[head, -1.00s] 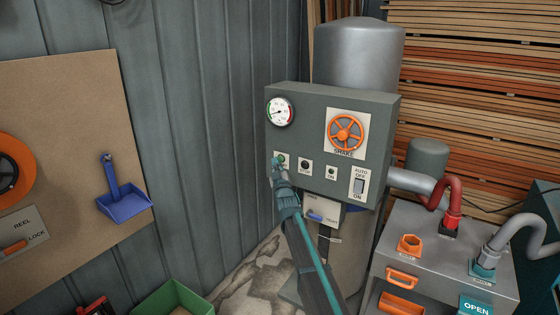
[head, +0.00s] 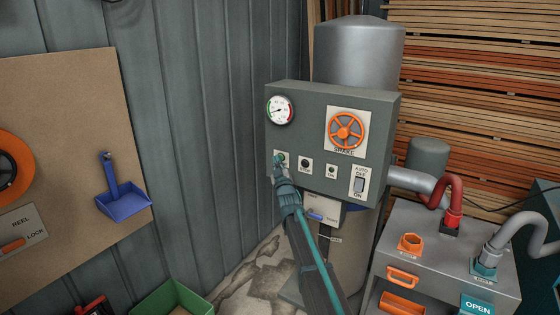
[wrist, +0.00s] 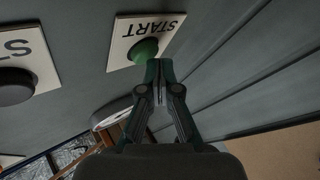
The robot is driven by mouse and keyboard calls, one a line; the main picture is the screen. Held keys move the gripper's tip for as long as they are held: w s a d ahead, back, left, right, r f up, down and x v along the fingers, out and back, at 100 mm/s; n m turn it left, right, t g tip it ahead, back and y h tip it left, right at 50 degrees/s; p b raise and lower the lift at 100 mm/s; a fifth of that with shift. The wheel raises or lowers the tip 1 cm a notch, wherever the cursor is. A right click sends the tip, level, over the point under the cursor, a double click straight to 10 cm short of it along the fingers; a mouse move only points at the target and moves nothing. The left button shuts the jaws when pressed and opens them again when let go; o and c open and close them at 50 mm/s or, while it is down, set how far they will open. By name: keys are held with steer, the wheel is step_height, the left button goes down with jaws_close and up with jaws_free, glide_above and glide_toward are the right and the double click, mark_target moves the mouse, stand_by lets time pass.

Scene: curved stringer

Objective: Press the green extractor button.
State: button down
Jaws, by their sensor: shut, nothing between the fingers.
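The green button (wrist: 144,49) sits on a white plate (wrist: 166,26) marked START in the wrist view. In the head view the same plate is at the lower left of the grey control box (head: 300,105), and my gripper mostly covers it. My gripper (wrist: 157,64) is shut and empty. Its fingertips are at the lower right edge of the green button in the wrist view; I cannot tell whether they touch it. In the head view the gripper (head: 280,162) reaches up to the box from below.
A dark button (head: 305,165), marked with S and T in the wrist view, sits right of START. Further right are a small button (head: 331,171) and an AUTO/OFF/ON switch (head: 359,186). An orange SHAKE wheel (head: 345,131) and a gauge (head: 280,110) are above.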

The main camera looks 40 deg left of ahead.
steer(key=shift+w+b, duration=0.35)
steer(key=shift+w, duration=0.1)
stand_by(0.7)
steer(key=shift+s, duration=0.2)
steer(key=shift+s+b, duration=0.65)
steer(key=shift+s, duration=0.05)
steer(key=s, duration=0.1)
steer(key=s+b, duration=0.1)
steer(key=s, duration=0.3)
steer(key=shift+d+b, duration=0.35)
stand_by(0.8)
